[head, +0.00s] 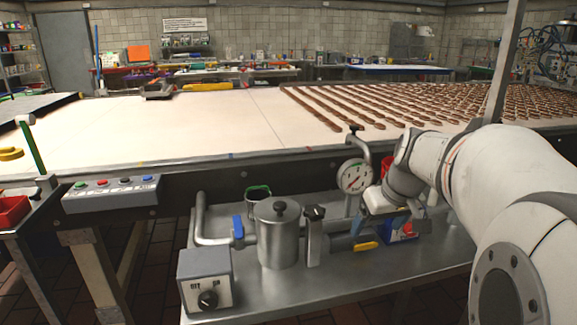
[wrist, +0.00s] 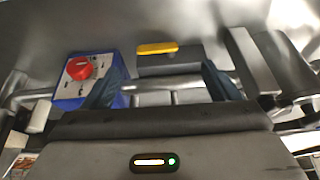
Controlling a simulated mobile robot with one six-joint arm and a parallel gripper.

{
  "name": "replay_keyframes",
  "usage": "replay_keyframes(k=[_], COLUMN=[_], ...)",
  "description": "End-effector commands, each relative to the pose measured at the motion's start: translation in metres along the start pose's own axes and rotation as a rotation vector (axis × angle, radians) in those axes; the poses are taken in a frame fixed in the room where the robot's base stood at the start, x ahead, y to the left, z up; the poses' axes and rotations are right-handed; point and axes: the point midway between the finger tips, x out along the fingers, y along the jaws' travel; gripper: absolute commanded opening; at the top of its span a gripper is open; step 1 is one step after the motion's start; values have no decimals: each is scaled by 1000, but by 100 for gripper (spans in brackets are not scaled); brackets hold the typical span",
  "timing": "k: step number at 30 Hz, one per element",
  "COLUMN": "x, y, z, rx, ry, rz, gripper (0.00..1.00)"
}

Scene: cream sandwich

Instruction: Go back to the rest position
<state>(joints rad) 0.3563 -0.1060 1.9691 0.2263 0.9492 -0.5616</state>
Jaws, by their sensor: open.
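My arm reaches in from the right in the head view. My gripper (head: 387,224) points down over the right part of the metal bench (head: 345,285), beside the pressure gauge (head: 354,176). In the wrist view the two dark blue fingers of my gripper (wrist: 162,85) stand wide apart with nothing held between them. A horizontal pipe and a yellow-handled valve (wrist: 157,48) show between and beyond the fingers. A blue box with a red knob (wrist: 78,72) lies beyond the left finger; it also shows partly hidden below my gripper in the head view (head: 402,234).
A steel pot (head: 279,238), a blue-handled valve (head: 238,228) and a switch box (head: 205,281) stand left on the bench. Behind runs a wide pale conveyor (head: 190,122) with brown bars at right. An upright post (head: 503,65) rises behind my arm.

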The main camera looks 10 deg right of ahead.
Motion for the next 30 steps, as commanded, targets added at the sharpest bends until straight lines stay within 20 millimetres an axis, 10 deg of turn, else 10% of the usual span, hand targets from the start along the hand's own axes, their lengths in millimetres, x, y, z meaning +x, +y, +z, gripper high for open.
replay_keyframes(k=[16, 30], x=[-134, -152], y=[-114, -133], z=[73, 109], rx=[70, 94], ry=[-132, -164], rz=[27, 51], gripper=[82, 82])
